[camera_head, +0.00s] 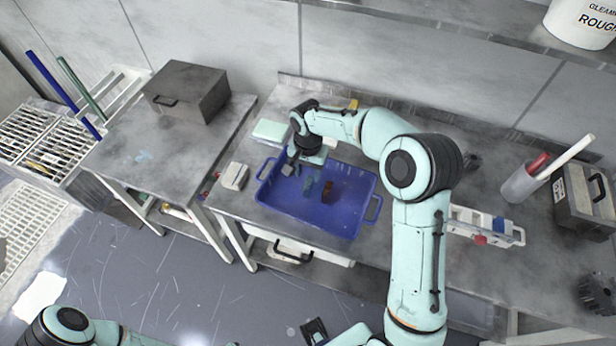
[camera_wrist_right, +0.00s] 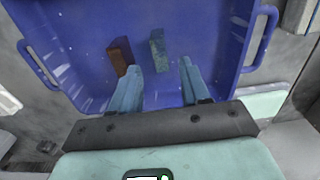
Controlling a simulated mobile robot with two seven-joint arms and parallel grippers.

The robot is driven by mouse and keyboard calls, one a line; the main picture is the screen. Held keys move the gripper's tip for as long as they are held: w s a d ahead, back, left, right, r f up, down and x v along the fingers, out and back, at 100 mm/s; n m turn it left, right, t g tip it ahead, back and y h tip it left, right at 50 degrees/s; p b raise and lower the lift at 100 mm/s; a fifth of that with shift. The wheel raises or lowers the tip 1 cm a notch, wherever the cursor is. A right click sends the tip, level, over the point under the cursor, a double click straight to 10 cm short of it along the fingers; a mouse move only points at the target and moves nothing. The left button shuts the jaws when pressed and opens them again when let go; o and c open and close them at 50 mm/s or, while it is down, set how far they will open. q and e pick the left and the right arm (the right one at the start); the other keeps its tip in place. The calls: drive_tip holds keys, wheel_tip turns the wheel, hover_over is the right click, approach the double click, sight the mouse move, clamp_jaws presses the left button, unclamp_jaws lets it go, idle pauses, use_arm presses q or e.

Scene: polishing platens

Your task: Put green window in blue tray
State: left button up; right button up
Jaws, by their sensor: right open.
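The blue tray (camera_head: 345,222) stands on the bench; its floor and walls also fill most of the right wrist view (camera_wrist_right: 85,85). A small speckled green block, which I take for the green window (camera_wrist_right: 157,48), is inside the tray, apparently on its floor. It also shows in the head view (camera_head: 308,187). A reddish-brown block (camera_wrist_right: 119,56) is beside it, apart from it (camera_head: 328,190). My right gripper (camera_head: 300,168) is over the tray's left part, open. Its two bluish fingers (camera_wrist_right: 162,88) have nothing between them.
A pale green box (camera_head: 270,131) stands behind the tray and a small white block (camera_head: 234,176) to its left. A white rack (camera_head: 485,226) is right of the tray. A grey case (camera_head: 186,91) sits on the left table, beyond a gap.

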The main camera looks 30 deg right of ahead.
sight(308, 183)
wheel_tip(308, 183, up, 8)
drive_tip(key=shift+p, duration=0.3)
drive_tip(key=shift+f, duration=0.15)
